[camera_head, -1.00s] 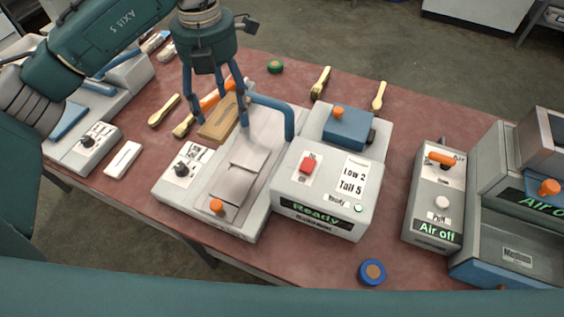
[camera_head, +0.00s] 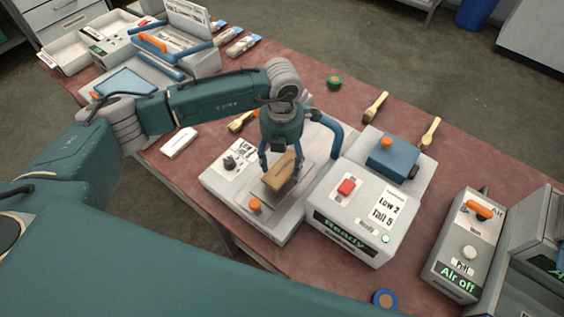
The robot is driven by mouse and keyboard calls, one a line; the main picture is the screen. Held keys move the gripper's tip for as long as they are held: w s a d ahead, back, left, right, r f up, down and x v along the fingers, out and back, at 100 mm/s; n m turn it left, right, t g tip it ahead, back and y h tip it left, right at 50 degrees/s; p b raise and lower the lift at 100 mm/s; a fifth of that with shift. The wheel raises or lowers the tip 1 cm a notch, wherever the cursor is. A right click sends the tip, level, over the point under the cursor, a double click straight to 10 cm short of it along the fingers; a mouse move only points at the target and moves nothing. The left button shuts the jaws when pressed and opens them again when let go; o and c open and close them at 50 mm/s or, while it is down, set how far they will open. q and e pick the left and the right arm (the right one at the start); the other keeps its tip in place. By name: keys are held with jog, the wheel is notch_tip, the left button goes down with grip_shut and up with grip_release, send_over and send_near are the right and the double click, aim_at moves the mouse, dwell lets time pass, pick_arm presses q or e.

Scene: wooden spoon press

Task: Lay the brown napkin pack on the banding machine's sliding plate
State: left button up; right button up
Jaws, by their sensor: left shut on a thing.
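The brown napkin pack (camera_head: 281,172) is between the fingers of my left gripper (camera_head: 280,163), which is shut on it. The pack is tilted in the picture and lies over the sliding plate (camera_head: 268,197) of the banding machine (camera_head: 347,215). I cannot tell whether the pack touches the plate. The banding machine has a red button, a blue top block, a blue arched handle (camera_head: 327,130) and a lit "Ready" display. An orange knob (camera_head: 255,205) stands at the plate's near end. My right gripper is not in view.
A grey "Air off" unit (camera_head: 460,250) stands to the right. A white block (camera_head: 179,142) lies left of the machine. Wooden brushes (camera_head: 375,106) and a green roll (camera_head: 334,82) lie behind. A blue roll (camera_head: 384,299) is at the front edge.

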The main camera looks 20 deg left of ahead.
aim_at(282, 163)
pick_arm(q)
notch_tip(282, 163, down, 2)
jog(key=shift+f+p, duration=0.15)
jog(key=shift+p, duration=0.15)
jog(key=shift+f, duration=0.5)
jog(key=o, duration=0.8)
jog(key=shift+r, duration=0.1)
jog(key=shift+o, duration=0.2)
jog(key=shift+r, duration=0.3)
notch_tip(282, 163, up, 12)
jog(key=b, duration=0.4)
jog(key=shift+f, duration=0.15)
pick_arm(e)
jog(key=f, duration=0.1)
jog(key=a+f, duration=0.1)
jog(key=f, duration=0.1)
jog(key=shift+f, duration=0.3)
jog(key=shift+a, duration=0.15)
